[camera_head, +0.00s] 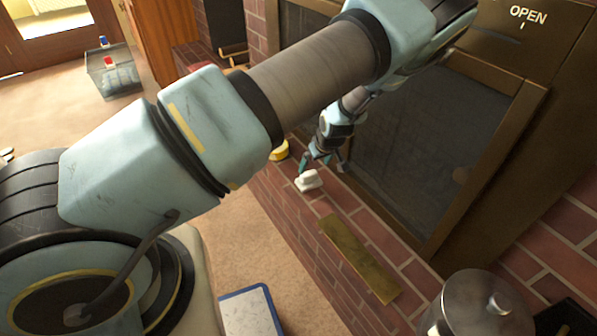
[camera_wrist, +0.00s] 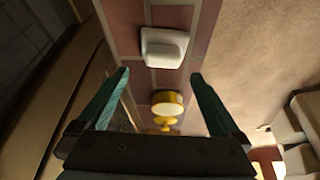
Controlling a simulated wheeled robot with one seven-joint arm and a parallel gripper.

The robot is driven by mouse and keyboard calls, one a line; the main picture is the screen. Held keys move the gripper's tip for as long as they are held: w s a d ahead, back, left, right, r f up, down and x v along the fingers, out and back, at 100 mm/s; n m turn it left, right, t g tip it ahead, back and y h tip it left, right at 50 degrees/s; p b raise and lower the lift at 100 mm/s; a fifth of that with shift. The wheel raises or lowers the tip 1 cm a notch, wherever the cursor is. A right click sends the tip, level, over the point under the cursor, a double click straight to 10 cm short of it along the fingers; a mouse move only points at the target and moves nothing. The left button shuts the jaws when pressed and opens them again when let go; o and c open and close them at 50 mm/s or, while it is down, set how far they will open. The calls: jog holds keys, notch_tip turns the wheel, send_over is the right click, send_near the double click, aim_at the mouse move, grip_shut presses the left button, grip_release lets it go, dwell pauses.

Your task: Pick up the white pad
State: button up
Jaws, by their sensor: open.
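The white pad (camera_head: 308,180) is a small white block with a raised top. It lies on the brick ledge (camera_head: 292,205) in front of the fireplace. It also shows in the wrist view (camera_wrist: 165,47), beyond the fingertips and roughly centred between them. My gripper (camera_head: 322,160) is just above and beside the pad in the head view. In the wrist view my gripper (camera_wrist: 159,75) has its two green fingers wide apart with nothing between them at the tips. No contact with the pad is visible.
A yellow round object (camera_head: 279,150) stands on the ledge near the pad; yellow items (camera_wrist: 167,103) show in the wrist view. A brass-coloured plate (camera_head: 358,257) lies on the ledge. The dark fireplace screen (camera_head: 430,140) stands close on the right. Carpet (camera_head: 245,240) lies left.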

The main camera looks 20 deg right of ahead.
aim_at(308, 173)
jog(key=x, duration=0.6)
jog(key=shift+w+a+f, duration=0.1)
jog(key=shift+a+f, duration=0.05)
jog(key=shift+a, duration=0.15)
jog(key=shift+w+f, duration=0.2)
jog(key=shift+f, duration=0.3)
jog(key=shift+c, duration=0.4)
jog(key=c, duration=1.3)
jog(key=shift+o, duration=0.2)
jog(key=shift+r, duration=0.1)
jog(key=shift+a+r, duration=0.15)
jog(key=shift+r, duration=0.2)
notch_tip(308, 173, up, 7)
jog(key=shift+f, duration=0.2)
jog(key=s+a+b, duration=0.2)
jog(key=a, duration=0.7)
jog(key=s+a+b, duration=0.2)
jog(key=a, duration=0.8)
jog(key=shift+f, duration=0.2)
